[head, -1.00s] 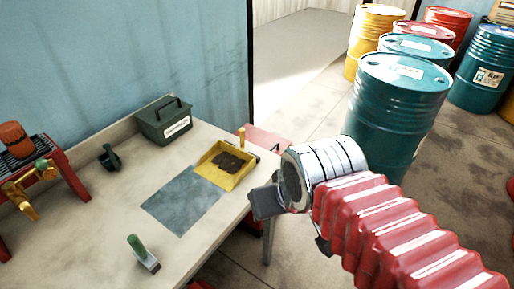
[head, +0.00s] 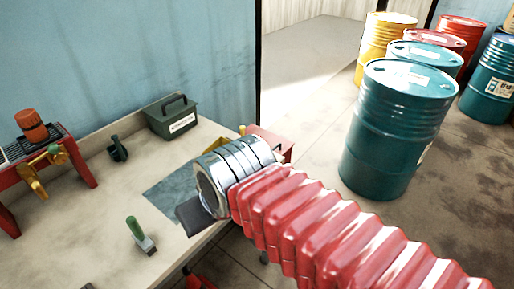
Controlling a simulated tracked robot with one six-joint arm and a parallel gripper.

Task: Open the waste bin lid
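A red box-like thing (head: 272,142) stands just past the far right corner of the workbench, partly behind my arm. It may be the waste bin, but I cannot make out its lid. My gripper (head: 189,216) shows only as a dark grey piece beyond my silver wrist, over the front right edge of the bench. The wrist hides the rest of it, so its opening and any contents cannot be seen.
A dark green box (head: 172,117) with a handle, a green-handled tool (head: 137,232) and a grey mat (head: 165,193) are on the bench (head: 100,240). My arm mostly hides a yellow tray (head: 216,144). A teal drum (head: 390,140) stands on the right, with open floor before it.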

